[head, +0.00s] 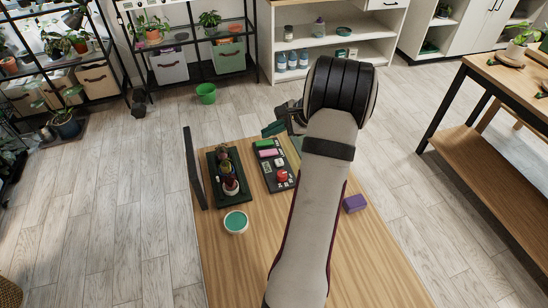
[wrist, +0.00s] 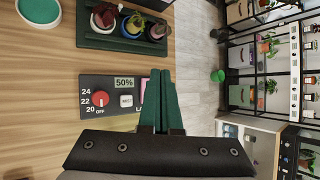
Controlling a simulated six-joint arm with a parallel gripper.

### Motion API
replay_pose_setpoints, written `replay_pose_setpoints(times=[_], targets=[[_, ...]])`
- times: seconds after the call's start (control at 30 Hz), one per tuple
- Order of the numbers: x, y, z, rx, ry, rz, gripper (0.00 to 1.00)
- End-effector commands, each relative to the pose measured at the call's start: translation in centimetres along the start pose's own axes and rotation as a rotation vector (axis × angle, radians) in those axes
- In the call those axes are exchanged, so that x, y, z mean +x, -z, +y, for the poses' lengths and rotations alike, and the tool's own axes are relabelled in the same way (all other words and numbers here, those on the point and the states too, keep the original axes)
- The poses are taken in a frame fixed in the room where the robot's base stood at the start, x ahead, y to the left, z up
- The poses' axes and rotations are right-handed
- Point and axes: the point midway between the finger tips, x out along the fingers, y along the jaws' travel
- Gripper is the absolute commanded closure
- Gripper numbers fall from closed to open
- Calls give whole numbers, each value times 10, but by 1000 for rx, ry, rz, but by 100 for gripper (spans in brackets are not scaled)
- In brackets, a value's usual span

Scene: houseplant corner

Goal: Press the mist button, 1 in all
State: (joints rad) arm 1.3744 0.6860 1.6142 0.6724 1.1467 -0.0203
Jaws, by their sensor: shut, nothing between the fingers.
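A dark control panel (head: 286,187) lies on the wooden table. In the wrist view the panel (wrist: 112,112) shows a red dial (wrist: 100,98) marked with numbers and OFF, a 50% display (wrist: 124,82) and a white button (wrist: 126,101). A pink part (wrist: 143,86) is mostly hidden by my fingers. In the head view a pink button (head: 267,153) and a green part (head: 265,143) sit at the panel's far end. I cannot read which one is the mist button. My gripper (wrist: 160,73) is shut and empty, over the panel's far end; contact cannot be told.
A dark green tray (head: 211,168) with several small pots stands left of the panel. A teal-filled dish (head: 236,222) is nearer. A dark upright board (head: 194,168) stands at the left edge. A purple block (head: 354,203) lies right of my arm. The near tabletop is clear.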

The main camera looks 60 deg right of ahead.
Motion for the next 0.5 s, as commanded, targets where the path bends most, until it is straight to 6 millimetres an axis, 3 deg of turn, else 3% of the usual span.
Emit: replay_pose_setpoints(times=[0.1,0.2,0.5], targets=[[-6,30,0,58,44,21,100],[-9,42,1,80,62,30,100],[-10,44,1,84,67,32,100]])
